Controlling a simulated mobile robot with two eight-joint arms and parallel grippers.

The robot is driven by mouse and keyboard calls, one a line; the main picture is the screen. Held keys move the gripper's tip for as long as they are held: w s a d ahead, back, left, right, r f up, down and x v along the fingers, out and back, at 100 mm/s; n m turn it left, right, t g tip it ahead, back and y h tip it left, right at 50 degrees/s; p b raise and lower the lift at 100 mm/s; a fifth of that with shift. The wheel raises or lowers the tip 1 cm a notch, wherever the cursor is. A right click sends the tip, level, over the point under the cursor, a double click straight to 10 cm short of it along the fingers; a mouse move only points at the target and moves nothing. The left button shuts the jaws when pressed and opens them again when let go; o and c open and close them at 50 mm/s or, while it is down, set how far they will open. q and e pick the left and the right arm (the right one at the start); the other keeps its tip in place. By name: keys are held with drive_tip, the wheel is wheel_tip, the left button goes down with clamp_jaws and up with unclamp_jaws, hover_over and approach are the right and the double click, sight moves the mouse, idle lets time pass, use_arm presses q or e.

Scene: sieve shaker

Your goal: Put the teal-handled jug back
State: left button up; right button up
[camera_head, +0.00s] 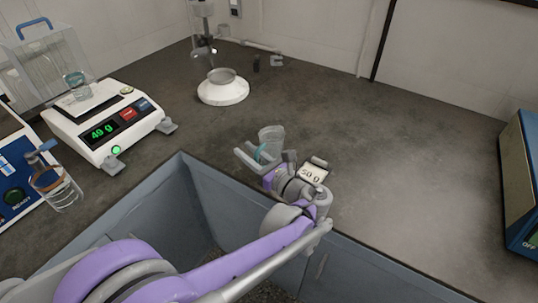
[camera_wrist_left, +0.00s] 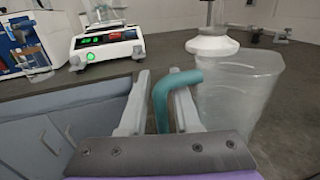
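The teal-handled jug (camera_head: 272,137) is clear and stands upright near the front edge of the worktop. In the left wrist view the jug (camera_wrist_left: 240,100) is at right, with its teal bent handle (camera_wrist_left: 161,100) between my fingers. My left gripper (camera_head: 256,158) is around the handle; narrow gaps show on both sides of it in the left wrist view (camera_wrist_left: 160,95), so the fingers look open. The head view partly hides the handle behind the gripper. Whether the jug's base touches the worktop is hard to tell. My right gripper is not in view.
A "50 g" card (camera_head: 313,172) is beside my left wrist. A balance (camera_head: 104,125) reading about 49 g bears a glass vessel (camera_head: 76,84). A white round-based device (camera_head: 223,92) stands behind. A blue machine (camera_head: 520,185) is at right; the worktop between is clear.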

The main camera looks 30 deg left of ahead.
use_arm(q)
clamp_jaws()
idle(1.4)
